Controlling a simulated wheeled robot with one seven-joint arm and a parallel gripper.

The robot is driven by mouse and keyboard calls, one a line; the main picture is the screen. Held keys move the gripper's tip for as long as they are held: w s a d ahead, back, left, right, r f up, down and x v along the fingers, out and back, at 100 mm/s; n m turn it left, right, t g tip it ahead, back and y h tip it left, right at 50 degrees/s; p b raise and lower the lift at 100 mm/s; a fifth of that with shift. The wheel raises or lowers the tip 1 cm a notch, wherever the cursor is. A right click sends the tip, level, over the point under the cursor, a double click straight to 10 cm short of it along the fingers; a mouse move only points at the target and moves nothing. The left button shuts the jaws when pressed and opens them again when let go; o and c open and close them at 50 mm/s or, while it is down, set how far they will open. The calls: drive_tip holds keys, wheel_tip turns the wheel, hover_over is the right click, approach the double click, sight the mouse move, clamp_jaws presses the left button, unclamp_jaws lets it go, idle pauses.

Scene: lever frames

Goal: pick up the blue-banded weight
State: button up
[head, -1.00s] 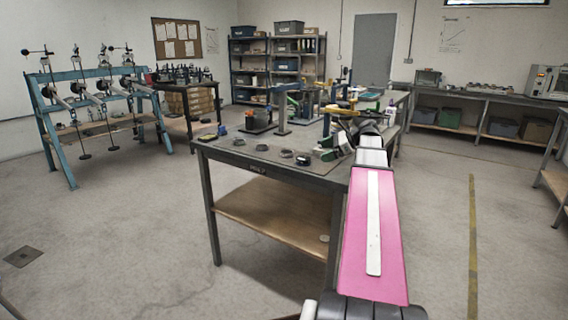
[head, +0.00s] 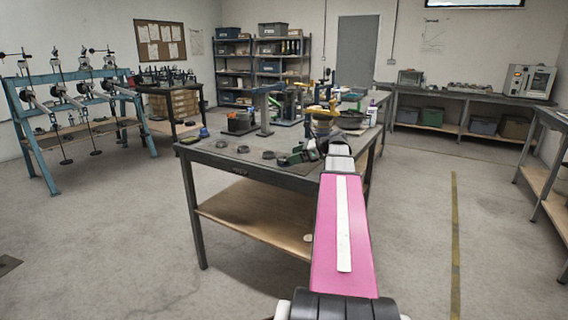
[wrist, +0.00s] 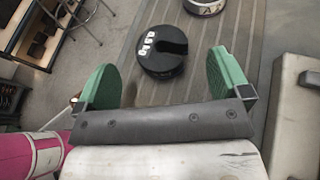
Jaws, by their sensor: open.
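My gripper (wrist: 163,60) is open, with its two green fingers apart. In the wrist view a black slotted weight (wrist: 161,52) with white lettering lies flat on the bench just beyond and between the fingertips, not held. I see no blue band on it. A second weight (wrist: 205,5) with a pale label is cut off at the top edge. In the head view several dark weights, one of them here (head: 268,154), lie in a row along the bench's front edge. My gripper (head: 292,158) is at the right end of this row. Band colours there are too small to tell.
The bench (head: 250,170) has a crowded back part, with a blue stand (head: 265,110) and other gear. A small blue object (head: 204,133) sits at its left corner. A blue rack (head: 75,115) stands at left. The floor in front is clear.

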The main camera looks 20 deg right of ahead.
sight(283, 158)
drive_tip(key=x, duration=0.4)
drive_tip(key=shift+w+a, duration=0.1)
drive_tip(key=shift+w, duration=0.05)
drive_tip(key=c, duration=1.3)
drive_tip(key=shift+c, duration=0.6)
drive_tip(key=shift+r, duration=0.15)
